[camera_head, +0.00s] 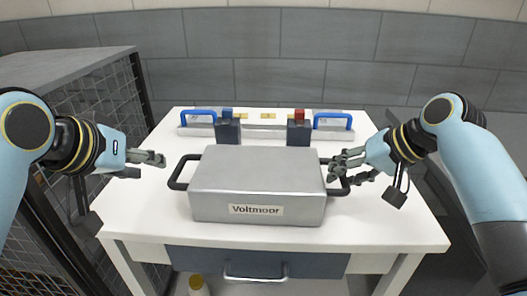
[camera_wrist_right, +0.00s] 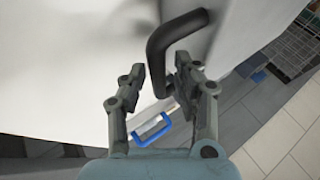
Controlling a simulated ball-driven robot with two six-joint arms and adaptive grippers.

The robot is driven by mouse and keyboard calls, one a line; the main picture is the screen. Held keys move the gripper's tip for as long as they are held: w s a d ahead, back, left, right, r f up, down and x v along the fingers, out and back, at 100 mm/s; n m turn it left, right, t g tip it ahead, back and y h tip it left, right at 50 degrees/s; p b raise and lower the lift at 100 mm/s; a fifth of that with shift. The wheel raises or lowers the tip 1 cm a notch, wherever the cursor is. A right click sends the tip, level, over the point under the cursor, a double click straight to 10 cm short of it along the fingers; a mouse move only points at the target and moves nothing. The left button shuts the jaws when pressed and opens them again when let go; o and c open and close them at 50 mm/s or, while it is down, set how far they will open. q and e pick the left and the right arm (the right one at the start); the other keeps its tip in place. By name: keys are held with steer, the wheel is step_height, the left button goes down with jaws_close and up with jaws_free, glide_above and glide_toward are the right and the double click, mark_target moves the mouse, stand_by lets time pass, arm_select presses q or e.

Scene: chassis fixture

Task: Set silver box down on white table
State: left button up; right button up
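The silver box (camera_head: 257,178), labelled "Voltmoor", rests flat on the white table (camera_head: 140,212). It has a black handle on each side, the left one (camera_head: 177,176) and the right one, which also shows in the right wrist view (camera_wrist_right: 170,42). My left gripper (camera_head: 151,165) is open and empty, to the left of the left handle and apart from it. My right gripper (camera_head: 342,168) is at the right handle. In the right wrist view its fingers (camera_wrist_right: 163,80) are spread, with the handle's end between them. Whether they touch it I cannot tell.
Behind the box stands a fixture (camera_head: 265,133) with two dark blocks (camera_head: 228,130) (camera_head: 298,131) and blue handles (camera_head: 199,117) (camera_head: 333,120). A wire-mesh cage (camera_head: 110,95) is at the left. A drawer (camera_head: 228,262) is under the tabletop. The table's front corners are clear.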

steer(key=v, duration=1)
steer(key=shift+s+d+r, duration=0.15)
steer(key=shift+s+r, duration=0.05)
steer(key=shift+r, duration=0.1)
